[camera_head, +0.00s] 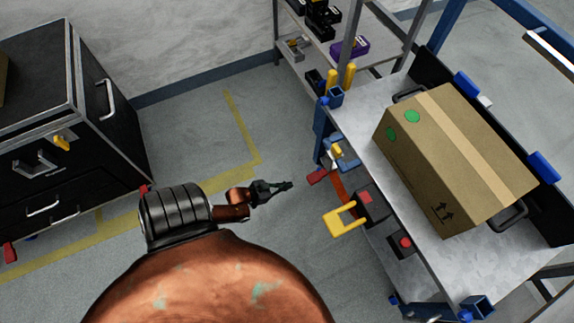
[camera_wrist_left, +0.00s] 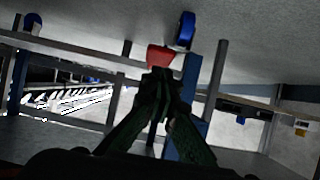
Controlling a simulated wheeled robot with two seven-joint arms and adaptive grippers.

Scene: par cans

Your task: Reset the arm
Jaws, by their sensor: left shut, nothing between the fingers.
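My left gripper (camera_head: 272,188) is in the middle of the head view, at the end of a copper-coloured arm. Its dark fingers are shut and empty, pointing right toward the workbench, with a gap of floor between. In the left wrist view the two fingers (camera_wrist_left: 160,95) meet at their tips, in front of a red part (camera_wrist_left: 159,58) and a blue post (camera_wrist_left: 190,105). My right gripper is in neither view.
A metal workbench (camera_head: 383,183) at the right carries a cardboard box (camera_head: 455,158). A yellow handle (camera_head: 340,221) and red-topped controls (camera_head: 405,243) stick out from its near side. A black cabinet (camera_head: 105,140) stands left. A shelf (camera_head: 345,58) stands behind. Floor between is clear.

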